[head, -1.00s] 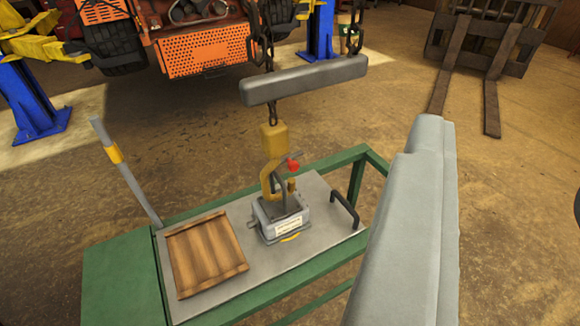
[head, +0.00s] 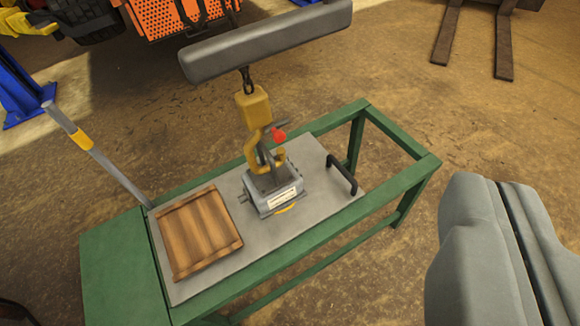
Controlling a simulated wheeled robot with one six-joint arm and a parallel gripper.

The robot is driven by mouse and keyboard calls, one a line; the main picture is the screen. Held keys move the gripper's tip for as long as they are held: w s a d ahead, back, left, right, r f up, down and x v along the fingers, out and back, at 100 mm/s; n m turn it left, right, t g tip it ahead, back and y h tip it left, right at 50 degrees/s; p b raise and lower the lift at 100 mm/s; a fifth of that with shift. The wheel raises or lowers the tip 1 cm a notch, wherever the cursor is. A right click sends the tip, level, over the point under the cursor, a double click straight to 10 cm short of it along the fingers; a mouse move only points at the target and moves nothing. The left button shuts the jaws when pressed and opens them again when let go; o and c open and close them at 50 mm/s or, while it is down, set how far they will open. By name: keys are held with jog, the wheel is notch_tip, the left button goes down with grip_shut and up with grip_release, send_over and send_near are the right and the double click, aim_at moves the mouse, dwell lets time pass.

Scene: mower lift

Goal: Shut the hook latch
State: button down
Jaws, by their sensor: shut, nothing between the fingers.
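A yellow hook (head: 254,112) hangs by a short chain under a grey lifting bar (head: 270,42). Its lower curve reaches down to the grey metal box (head: 272,190) on the bench and seems to pass by a bar or eye on top of it. The hook latch (head: 270,130), with a red tip, sticks out to the right from the hook's throat, so it looks open. My gripper (head: 505,190) is the large grey shape at the lower right. It is shut and empty, well to the right of the hook and not touching it.
The green bench (head: 400,175) has a grey plate (head: 310,155) with a black handle (head: 342,174) at its right. A wooden tray (head: 200,235) lies on the left. A grey lever (head: 100,155) with a yellow band rises at the left end. Fork tines (head: 504,45) lie behind.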

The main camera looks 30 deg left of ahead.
jog(key=w+a+f+n+g+y, duration=0.1)
jog(key=w+f+n+g+y, duration=0.2)
jog(key=w, duration=0.9)
jog(key=w+a+f+n+g+y, duration=0.2)
jog(key=w+f+n+g+y, duration=0.2)
jog(key=w+f+g+y, duration=0.3)
jog(key=w+f, duration=0.5)
jog(key=shift+w+a+f+n+g+y, duration=0.2)
jog(key=shift+n+g+y, duration=0.1)
send_near(276, 130)
jog(key=w+a, duration=0.2)
jog(key=a+f, duration=0.1)
jog(key=f, duration=0.1)
jog(key=shift+s+a+f, duration=0.25)
jog(key=shift+a, duration=0.05)
